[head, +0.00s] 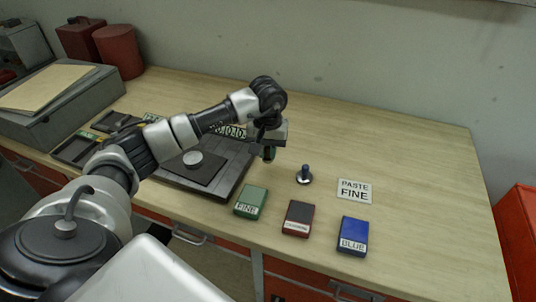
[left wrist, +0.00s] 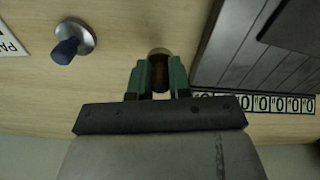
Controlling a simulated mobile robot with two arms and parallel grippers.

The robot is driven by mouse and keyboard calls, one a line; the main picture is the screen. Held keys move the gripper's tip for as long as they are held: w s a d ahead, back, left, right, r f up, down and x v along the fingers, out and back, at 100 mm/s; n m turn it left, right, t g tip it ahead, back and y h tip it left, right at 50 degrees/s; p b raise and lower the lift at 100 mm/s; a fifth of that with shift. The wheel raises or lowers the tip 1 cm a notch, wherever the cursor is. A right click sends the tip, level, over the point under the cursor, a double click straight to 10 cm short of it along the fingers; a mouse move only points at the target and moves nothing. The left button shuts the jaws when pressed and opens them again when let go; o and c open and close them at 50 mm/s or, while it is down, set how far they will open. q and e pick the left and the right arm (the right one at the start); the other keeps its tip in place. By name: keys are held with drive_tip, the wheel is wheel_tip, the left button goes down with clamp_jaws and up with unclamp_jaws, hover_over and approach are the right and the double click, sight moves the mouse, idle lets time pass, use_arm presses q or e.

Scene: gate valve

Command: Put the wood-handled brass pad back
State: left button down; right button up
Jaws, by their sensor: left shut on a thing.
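My left gripper (head: 268,153) hangs above the table, just right of the dark plate. In the left wrist view its two green fingers (left wrist: 160,80) are shut on the wood-handled brass pad. The brown handle of the wood-handled brass pad (left wrist: 160,74) shows between the fingers, with a rounded brass-coloured edge beyond it. The pad is mostly hidden by the gripper in the head view, and I cannot tell whether it touches the table. My right gripper is not in view.
A blue-handled silver pad (head: 304,176) stands right of the gripper, beside a PASTE FINE card (head: 355,191). Green (head: 251,202), red (head: 298,218) and blue (head: 352,236) boxes line the front. The right tabletop is clear.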

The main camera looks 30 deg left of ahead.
sight(268, 154)
use_arm(q)
wheel_tip(268, 154, down, 2)
drive_tip(key=shift+f+p, duration=0.2)
drive_tip(key=shift+p, duration=0.2)
drive_tip(key=shift+f, duration=0.2)
drive_tip(key=shift+f, duration=0.1)
drive_tip(key=shift+f+b, duration=0.15)
drive_tip(key=shift+b, duration=0.15)
drive_tip(key=c, duration=1.1)
unclamp_jaws()
drive_tip(key=shift+o, duration=0.2)
drive_tip(key=shift+r, duration=0.2)
